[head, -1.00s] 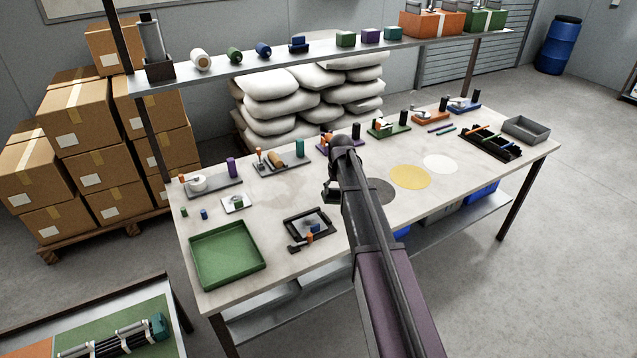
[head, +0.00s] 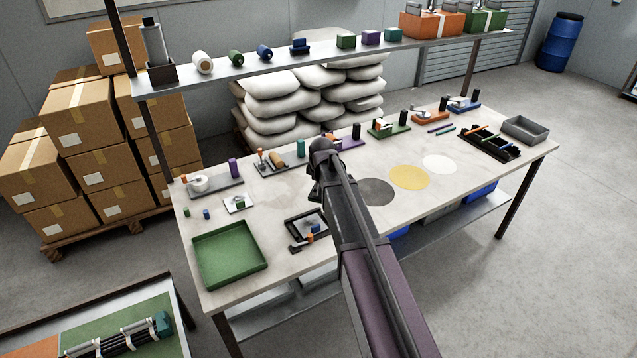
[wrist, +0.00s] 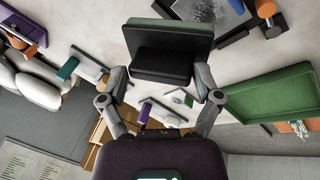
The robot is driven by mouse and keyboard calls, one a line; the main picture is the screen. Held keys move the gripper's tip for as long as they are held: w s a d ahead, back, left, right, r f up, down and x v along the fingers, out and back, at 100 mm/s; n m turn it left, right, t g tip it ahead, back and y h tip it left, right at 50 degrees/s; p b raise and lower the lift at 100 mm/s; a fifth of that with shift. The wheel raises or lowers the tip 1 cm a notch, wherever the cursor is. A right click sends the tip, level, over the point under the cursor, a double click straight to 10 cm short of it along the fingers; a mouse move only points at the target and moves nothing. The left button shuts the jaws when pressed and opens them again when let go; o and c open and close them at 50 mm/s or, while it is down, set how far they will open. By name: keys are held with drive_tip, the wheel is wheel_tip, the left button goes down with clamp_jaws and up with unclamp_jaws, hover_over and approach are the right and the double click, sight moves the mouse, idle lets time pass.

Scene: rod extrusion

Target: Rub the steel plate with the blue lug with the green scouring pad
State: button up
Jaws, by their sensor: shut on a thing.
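My gripper (head: 316,188) is over the middle of the table, just behind the clamped steel plate in the head view. In the wrist view my gripper (wrist: 163,78) is shut on the green scouring pad (wrist: 168,28), a block with a black back and a green layer on its far side. The pad is mostly hidden by my arm in the head view. The steel plate (head: 308,222) lies in a dark frame, with dark smudges on it and a blue lug (head: 314,229) at its front edge. The plate also shows at the top of the wrist view (wrist: 203,9), close beyond the pad.
An empty green tray (head: 230,258) stands at the table's front left. A small plate with a green lug (head: 239,203) lies left of the dark frame. Fixtures line the table's back edge. Grey, yellow (head: 409,177) and white discs lie flat to the right.

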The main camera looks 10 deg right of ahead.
drive_tip(key=shift+a+r+n, duration=0.15)
drive_tip(key=shift+a+n, duration=0.1)
drive_tip(key=shift+n, duration=0.15)
drive_tip(key=shift+f+b, duration=2.5)
drive_tip(key=shift+f, duration=0.05)
